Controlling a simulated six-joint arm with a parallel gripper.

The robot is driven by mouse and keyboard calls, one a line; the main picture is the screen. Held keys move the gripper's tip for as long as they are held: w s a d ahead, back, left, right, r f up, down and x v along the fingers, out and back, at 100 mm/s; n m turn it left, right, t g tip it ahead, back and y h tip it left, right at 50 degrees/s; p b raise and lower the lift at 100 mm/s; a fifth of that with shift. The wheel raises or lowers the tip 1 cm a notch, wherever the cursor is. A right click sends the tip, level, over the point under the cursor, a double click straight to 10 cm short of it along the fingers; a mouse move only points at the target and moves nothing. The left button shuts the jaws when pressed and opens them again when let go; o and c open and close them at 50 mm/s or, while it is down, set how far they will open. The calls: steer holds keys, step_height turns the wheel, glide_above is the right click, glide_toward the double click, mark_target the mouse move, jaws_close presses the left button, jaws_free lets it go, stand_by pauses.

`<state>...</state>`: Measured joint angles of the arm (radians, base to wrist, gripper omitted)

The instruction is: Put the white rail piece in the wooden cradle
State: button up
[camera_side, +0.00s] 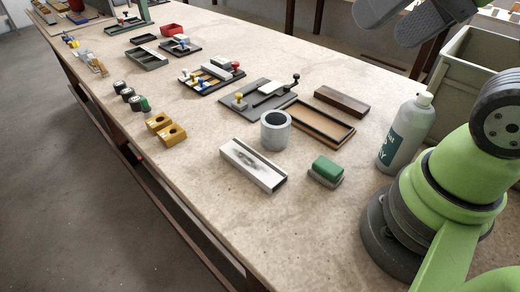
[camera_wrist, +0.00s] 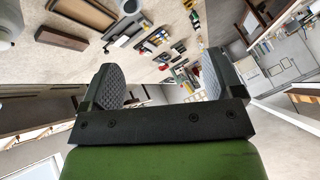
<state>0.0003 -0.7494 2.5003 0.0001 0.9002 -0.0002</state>
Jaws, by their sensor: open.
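A white rail piece (camera_side: 247,160), a long channel-like profile with a dark smudge on its top, lies on the near part of the bench, left of the green-topped block. A shallow tan wooden tray with a dark rim (camera_side: 345,137), the likeliest cradle, lies behind it to the right and looks empty. The tray also shows at the top of the wrist view (camera_wrist: 85,14). My gripper (camera_side: 402,18) is high at the top of the side view, partly cut off, well away from both. In the wrist view my gripper (camera_wrist: 158,80) has its fingers wide apart with nothing between them.
A grey cylinder (camera_side: 275,138) stands between rail and tray. A green-topped block (camera_side: 326,168), a dark brown block (camera_side: 342,101) and a spray bottle (camera_side: 405,133) are nearby. A grey clamp plate (camera_side: 240,112) and yellow blocks (camera_side: 165,129) lie farther left.

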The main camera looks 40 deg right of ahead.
steer(key=w+f+g, duration=0.2)
steer(key=w, duration=0.4)
steer(key=n+g+h, duration=0.2)
steer(key=n+g, duration=0.2)
steer(key=g, duration=0.1)
glide_above(257, 164)
steer(key=f, duration=2.3)
steer(key=shift+w+d+f, duration=0.15)
steer(key=shift+d+f, duration=0.05)
steer(key=shift+d, duration=0.1)
steer(key=f, duration=0.5)
steer(key=shift+a+f, duration=0.3)
steer(key=shift+f, duration=0.1)
steer(key=c, duration=1.1)
